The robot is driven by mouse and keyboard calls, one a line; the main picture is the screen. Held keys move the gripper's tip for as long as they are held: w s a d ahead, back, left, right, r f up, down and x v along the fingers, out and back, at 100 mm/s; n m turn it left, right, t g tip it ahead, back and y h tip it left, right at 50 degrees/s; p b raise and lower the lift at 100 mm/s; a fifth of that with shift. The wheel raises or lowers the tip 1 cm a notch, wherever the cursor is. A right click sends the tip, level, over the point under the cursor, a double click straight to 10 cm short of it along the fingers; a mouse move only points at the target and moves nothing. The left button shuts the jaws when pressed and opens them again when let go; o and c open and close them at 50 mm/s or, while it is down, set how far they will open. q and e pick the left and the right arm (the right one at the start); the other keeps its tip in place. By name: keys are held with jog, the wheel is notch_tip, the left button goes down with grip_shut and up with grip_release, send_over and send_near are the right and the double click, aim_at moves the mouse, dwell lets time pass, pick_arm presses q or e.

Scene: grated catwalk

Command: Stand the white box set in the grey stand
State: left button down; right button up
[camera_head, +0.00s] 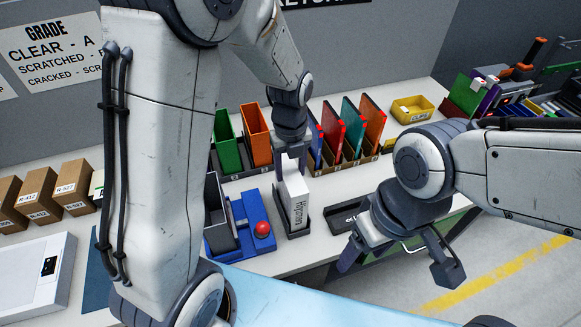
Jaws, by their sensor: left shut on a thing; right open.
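The white box set (295,200) is upright, with dark lettering on its side. My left gripper (291,163) is shut on its top from above. The dark grey stand (294,234) shows around the foot of the box set, which looks to be in it or just over it; I cannot tell whether it rests on the bottom. My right gripper (402,264) is open and empty, in front and to the right, apart from the box set.
A blue fixture with a red ball knob (262,229) stands close left of the stand. A dark labelled tray (343,216) lies to its right. Coloured upright folders (353,129) stand behind. Brown boxes (40,193) are at the left, a yellow bin (411,109) at the back right.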

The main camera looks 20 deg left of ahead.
dwell(0.3)
pick_arm(q)
jog(key=shift+c, duration=0.7)
grip_release()
jog(key=shift+o, duration=0.7)
jog(key=shift+r, duration=0.1)
jog(key=shift+r+p, duration=3.7)
jog(key=shift+r, duration=0.25)
